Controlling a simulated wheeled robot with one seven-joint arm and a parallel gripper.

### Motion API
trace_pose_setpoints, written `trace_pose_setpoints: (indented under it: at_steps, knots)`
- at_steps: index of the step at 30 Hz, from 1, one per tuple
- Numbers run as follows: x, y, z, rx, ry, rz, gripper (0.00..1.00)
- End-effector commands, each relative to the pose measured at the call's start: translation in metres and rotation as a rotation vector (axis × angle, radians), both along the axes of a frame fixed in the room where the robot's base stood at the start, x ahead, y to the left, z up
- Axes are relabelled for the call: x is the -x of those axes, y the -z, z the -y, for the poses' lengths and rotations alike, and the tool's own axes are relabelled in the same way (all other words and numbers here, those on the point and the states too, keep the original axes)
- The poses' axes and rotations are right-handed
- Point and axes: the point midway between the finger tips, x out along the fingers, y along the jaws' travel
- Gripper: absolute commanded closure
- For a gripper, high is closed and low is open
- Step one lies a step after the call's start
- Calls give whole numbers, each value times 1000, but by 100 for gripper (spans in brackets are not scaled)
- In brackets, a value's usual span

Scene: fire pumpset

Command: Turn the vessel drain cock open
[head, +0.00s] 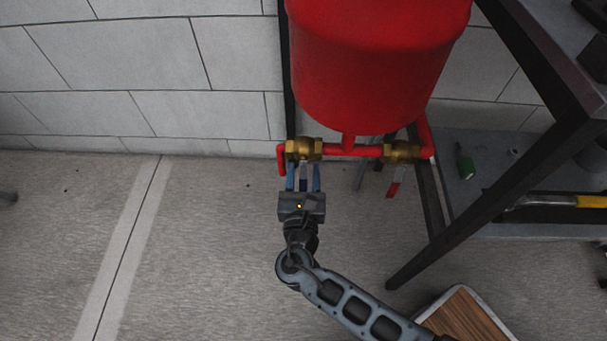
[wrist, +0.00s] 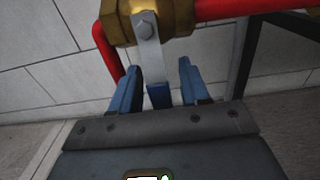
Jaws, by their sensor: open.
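A brass cock (head: 303,149) with a steel lever sits at the left end of the red pipe under the red vessel (head: 378,60). In the wrist view the brass cock (wrist: 150,20) is at the top, and its lever (wrist: 148,45) hangs down to a blue grip (wrist: 158,96). My gripper (head: 303,178) is open just below the cock. Its two blue fingers stand on either side of the lever, with gaps visible. A second brass cock (head: 401,151) with a red-gripped lever (head: 394,189) is at the right. Which one is the drain cock is not marked.
A dark metal frame (head: 432,205) with a slanting leg stands to the right. A green object (head: 465,162) and a yellow-handled tool (head: 590,201) lie there. A wood-topped item (head: 462,318) is at bottom right.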

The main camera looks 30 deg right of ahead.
Motion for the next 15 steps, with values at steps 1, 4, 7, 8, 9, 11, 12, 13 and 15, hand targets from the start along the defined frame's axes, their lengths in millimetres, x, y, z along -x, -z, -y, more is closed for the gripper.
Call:
trace_pose_setpoints:
  at_steps: [1,4,7,8,9,11,12,13,15]
  knots:
    - [0,0,0,0,0,0,54]
    - [0,0,0,0,0,0,54]
    - [0,0,0,0,0,0,60]
    - [0,0,0,0,0,0,63]
    - [0,0,0,0,0,0,67]
    - [0,0,0,0,0,0,72]
    - [0,0,0,0,0,0,76]
    - [0,0,0,0,0,0,79]
    - [0,0,0,0,0,0,86]
